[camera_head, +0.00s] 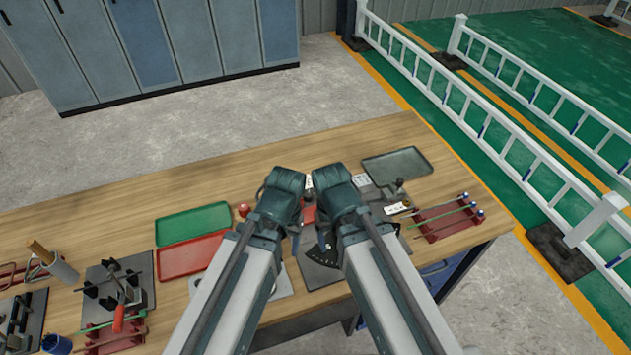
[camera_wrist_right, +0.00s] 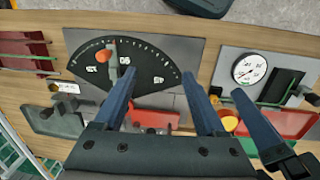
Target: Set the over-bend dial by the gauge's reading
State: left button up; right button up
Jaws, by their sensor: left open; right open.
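The over-bend dial (camera_wrist_right: 152,68), a black fan-shaped scale with white marks on a grey plate, lies in the right wrist view. A lever with an orange-red knob (camera_wrist_right: 104,56) crosses it towards its left side; its numbers are blurred. The round white gauge (camera_wrist_right: 248,69) stands to its right; its reading is too small to tell. My right gripper (camera_wrist_right: 158,74) is open, its blue fingers spread over the dial's lower part, holding nothing. My left gripper is open.
Green (camera_head: 193,222) and red (camera_head: 190,256) trays lie to the left on the wooden bench (camera_head: 110,220). A grey tray (camera_head: 397,165) and a red rack (camera_head: 440,220) with rods are at the right. Fixtures and a cup (camera_head: 57,344) stand at the left end.

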jog(key=w+d+m, duration=0.3)
jog(key=w+d, duration=0.3)
jog(key=d, duration=0.1)
jog(key=m+y, duration=0.1)
jog(key=m, duration=0.4)
send_over(308, 194)
pick_arm(q)
jog(key=shift+w+d, duration=0.3)
jog(key=shift+w, duration=0.3)
pick_arm(e)
jog(key=shift+s+d, duration=0.1)
jog(key=shift+d, duration=0.2)
pick_arm(q)
jog(key=shift+f, duration=0.1)
pick_arm(e)
jog(key=shift+f, duration=0.15)
pick_arm(q)
notch_tip(308, 194, down, 14)
jog(key=b, duration=1.3)
jog(key=shift+r+b, duration=0.2)
jog(key=shift+b, duration=0.2)
pick_arm(e)
jog(key=f, duration=1.3)
jog(key=shift+a+f, duration=0.3)
pick_arm(q)
jog(key=shift+r, duration=0.1)
